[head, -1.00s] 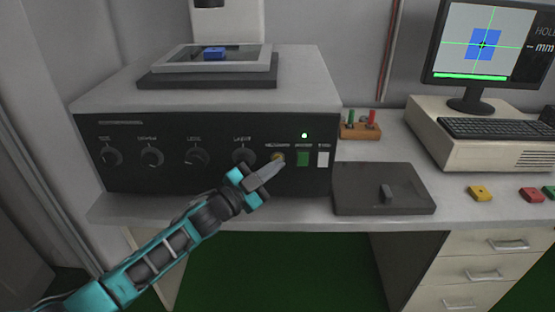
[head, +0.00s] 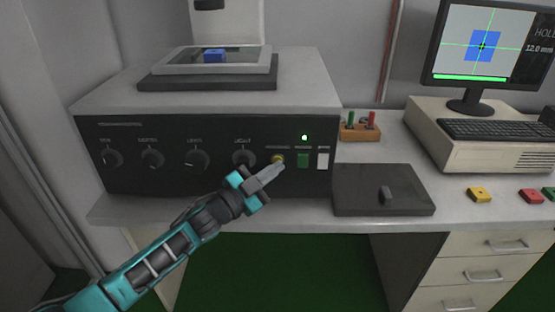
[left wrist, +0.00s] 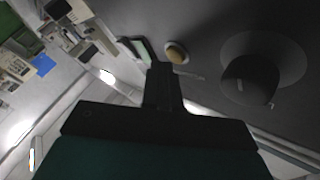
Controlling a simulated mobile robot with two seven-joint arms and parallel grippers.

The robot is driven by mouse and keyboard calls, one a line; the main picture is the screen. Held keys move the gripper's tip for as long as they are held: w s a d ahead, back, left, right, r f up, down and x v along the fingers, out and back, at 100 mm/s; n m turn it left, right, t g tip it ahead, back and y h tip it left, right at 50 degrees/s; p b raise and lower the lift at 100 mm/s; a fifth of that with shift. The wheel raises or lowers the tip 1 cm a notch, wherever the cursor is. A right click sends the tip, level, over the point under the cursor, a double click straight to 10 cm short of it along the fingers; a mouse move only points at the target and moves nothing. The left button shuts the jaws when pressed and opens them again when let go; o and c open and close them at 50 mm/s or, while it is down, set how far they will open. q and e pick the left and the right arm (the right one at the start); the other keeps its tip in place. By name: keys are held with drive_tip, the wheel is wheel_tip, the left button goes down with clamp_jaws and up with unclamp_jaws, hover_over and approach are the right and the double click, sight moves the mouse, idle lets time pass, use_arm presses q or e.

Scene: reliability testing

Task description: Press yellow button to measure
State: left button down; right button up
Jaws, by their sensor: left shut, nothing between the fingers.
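The yellow button (head: 278,158) is a small round button on the black front panel of the measuring machine (head: 120,170). It also shows in the left wrist view (left wrist: 177,53), just beyond my fingertips. My left gripper (head: 272,172) is shut and empty, its tip just below and in front of the button. I cannot tell whether the tip touches it. A blue block (head: 214,55) sits on the machine's glass stage. The monitor (head: 487,45) shows a blue square under green crosshairs and the reading 12.0 mm. My right gripper is not in view.
A lit green lamp (head: 304,137), a green switch (head: 303,160) and a white switch (head: 323,160) sit right of the button. Several dark knobs (head: 197,159) are to its left. A dark lidded plate (head: 384,190) and a yellow block (head: 480,194) lie on the desk.

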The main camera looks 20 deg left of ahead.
use_arm(q)
drive_tip(key=shift+s+d, duration=0.1)
drive_tip(key=shift+s, duration=0.25)
drive_tip(key=s+p, duration=0.1)
drive_tip(key=s, duration=0.1)
drive_tip(key=s+d+p, duration=0.1)
drive_tip(key=s, duration=0.1)
drive_tip(key=shift+s+d, duration=0.2)
drive_tip(key=shift+s, duration=0.2)
idle(0.5)
